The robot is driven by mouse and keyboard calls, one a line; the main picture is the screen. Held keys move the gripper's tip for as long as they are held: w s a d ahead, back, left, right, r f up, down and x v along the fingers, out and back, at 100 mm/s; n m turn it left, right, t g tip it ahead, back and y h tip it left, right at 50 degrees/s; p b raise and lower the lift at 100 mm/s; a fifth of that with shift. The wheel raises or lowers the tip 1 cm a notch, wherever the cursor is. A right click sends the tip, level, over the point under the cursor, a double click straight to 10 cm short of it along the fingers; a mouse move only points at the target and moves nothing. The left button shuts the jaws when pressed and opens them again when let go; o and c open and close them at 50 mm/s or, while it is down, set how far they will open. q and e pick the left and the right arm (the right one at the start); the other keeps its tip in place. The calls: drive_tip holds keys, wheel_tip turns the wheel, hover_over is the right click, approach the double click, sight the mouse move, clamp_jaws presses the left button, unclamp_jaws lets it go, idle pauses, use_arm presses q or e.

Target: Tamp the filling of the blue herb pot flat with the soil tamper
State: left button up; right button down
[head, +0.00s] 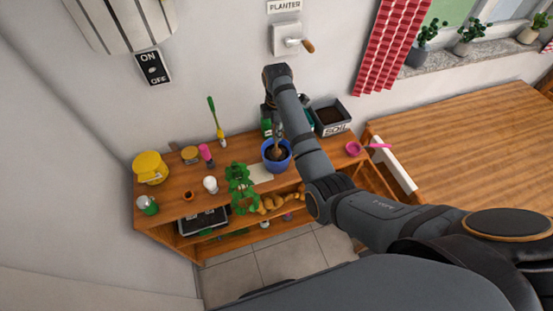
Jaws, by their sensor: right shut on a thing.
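The blue herb pot (271,164) stands upright on the wooden shelf, right of its middle, with dark filling inside. My right arm reaches in from the right, and its gripper (278,131) points down above the pot, partly hidden by my own arm. It is shut on the soil tamper (278,149), whose light brown lower part shows inside the pot's opening. I cannot tell whether the tamper touches the filling. My left gripper is not in view.
A dark soil bin (331,117) stands right of the pot, and a pink scoop (355,148) lies near the right end.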

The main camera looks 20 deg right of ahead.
drive_tip(key=shift+s+f, duration=0.15)
drive_tip(key=shift+f, duration=0.1)
drive_tip(key=shift+r, duration=0.1)
drive_tip(key=shift+w+r, duration=0.15)
drive_tip(key=shift+r, duration=0.65)
drive_tip(key=shift+w+r, duration=0.1)
drive_tip(key=shift+r, duration=0.65)
drive_tip(key=shift+s+r, duration=0.15)
drive_tip(key=shift+r, duration=0.1)
